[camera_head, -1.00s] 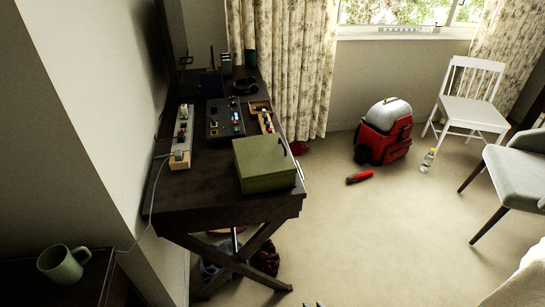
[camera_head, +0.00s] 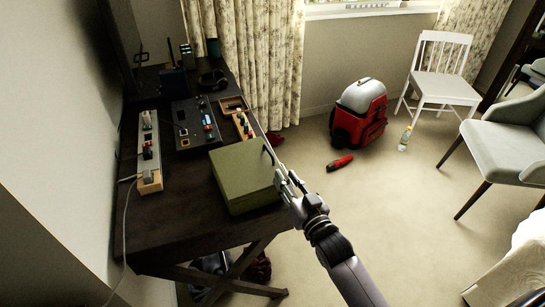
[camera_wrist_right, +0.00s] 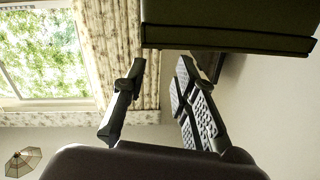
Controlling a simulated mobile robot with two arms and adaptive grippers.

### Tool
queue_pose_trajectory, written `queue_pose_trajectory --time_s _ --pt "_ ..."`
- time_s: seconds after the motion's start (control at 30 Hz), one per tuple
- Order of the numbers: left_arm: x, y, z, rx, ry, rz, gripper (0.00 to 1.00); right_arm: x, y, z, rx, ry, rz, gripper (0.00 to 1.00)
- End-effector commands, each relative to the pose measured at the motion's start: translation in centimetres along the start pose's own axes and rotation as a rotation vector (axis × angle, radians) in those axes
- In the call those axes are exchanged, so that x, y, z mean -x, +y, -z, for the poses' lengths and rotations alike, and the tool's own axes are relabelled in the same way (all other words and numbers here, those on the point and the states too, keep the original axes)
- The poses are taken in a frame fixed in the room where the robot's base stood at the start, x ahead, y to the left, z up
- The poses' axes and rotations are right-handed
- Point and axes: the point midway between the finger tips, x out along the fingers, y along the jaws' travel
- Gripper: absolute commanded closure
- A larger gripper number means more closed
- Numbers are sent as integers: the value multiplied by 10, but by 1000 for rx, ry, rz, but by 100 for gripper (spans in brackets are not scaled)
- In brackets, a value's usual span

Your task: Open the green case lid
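The green case (camera_head: 243,176) sits on the near right part of the dark desk (camera_head: 175,222). Its lid is down. My right gripper (camera_head: 278,168) is at the case's right side, beyond the desk edge, with its fingers pointing up and toward the case. In the right wrist view the case (camera_wrist_right: 235,22) fills the top right as a dark block, with a seam line along its lower part. The fingers (camera_wrist_right: 162,65) are spread, with nothing between them. I cannot tell whether a finger touches the case. My left gripper is out of view.
A power strip (camera_head: 149,155), a black control panel (camera_head: 196,122), a small wooden tray (camera_head: 232,104) and headphones (camera_head: 213,79) lie behind and left of the case. A red backpack (camera_head: 358,122) and a white chair (camera_head: 444,72) stand on the floor. Open floor lies right of the desk.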

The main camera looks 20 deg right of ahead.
Motion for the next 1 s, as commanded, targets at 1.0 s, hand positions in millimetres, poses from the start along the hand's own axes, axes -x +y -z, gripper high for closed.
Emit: queue_pose_trajectory --time_s 1.0 --pt "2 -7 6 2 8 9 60 -95 0 0 0 0 1 82"
